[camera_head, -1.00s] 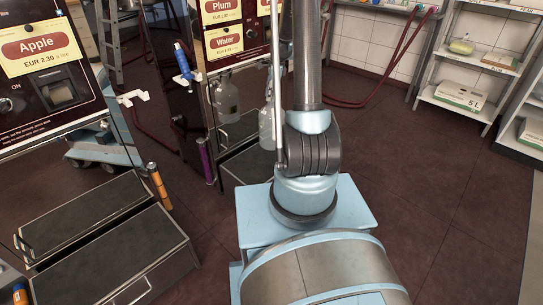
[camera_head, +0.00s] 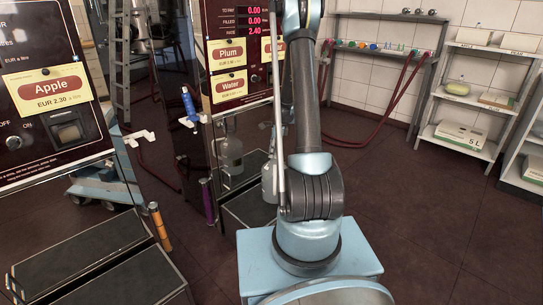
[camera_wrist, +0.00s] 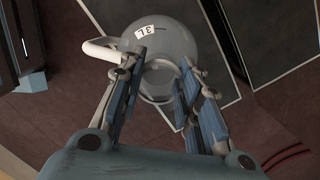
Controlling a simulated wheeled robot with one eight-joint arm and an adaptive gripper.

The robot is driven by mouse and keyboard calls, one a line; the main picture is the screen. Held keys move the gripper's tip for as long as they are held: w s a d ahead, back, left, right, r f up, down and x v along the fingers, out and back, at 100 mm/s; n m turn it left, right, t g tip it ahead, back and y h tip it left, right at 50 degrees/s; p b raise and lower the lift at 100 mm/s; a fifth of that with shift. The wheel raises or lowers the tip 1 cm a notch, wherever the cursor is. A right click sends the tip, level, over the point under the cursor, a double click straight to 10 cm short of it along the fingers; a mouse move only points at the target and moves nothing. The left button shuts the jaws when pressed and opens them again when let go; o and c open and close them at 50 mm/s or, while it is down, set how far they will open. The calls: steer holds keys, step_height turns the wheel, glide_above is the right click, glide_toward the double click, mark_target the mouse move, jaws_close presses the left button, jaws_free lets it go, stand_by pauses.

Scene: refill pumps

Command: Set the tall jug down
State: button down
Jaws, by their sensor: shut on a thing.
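The tall jug (camera_wrist: 178,36) is grey, with a pale handle (camera_wrist: 99,49) and a label that seems to read 3L. In the wrist view my gripper (camera_wrist: 160,72) has a finger on each side of its neck and is shut on it. The jug is seen from above, over or near a dark flat top with pale edges; whether its base touches anything cannot be told. In the head view part of a grey jug (camera_head: 269,182) shows left of my arm, by the Plum and Water pump (camera_head: 233,62). My gripper is hidden there.
A similar jug shape (camera_head: 231,155) shows in the glossy pump side, perhaps a reflection. The Apple pump (camera_head: 55,85) and a long dark box (camera_head: 80,262) stand at left. Shelves (camera_head: 462,140) with boxes stand at right.

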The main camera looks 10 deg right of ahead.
steer(key=shift+f, duration=0.65)
steer(key=c, duration=1.2)
jaws_free()
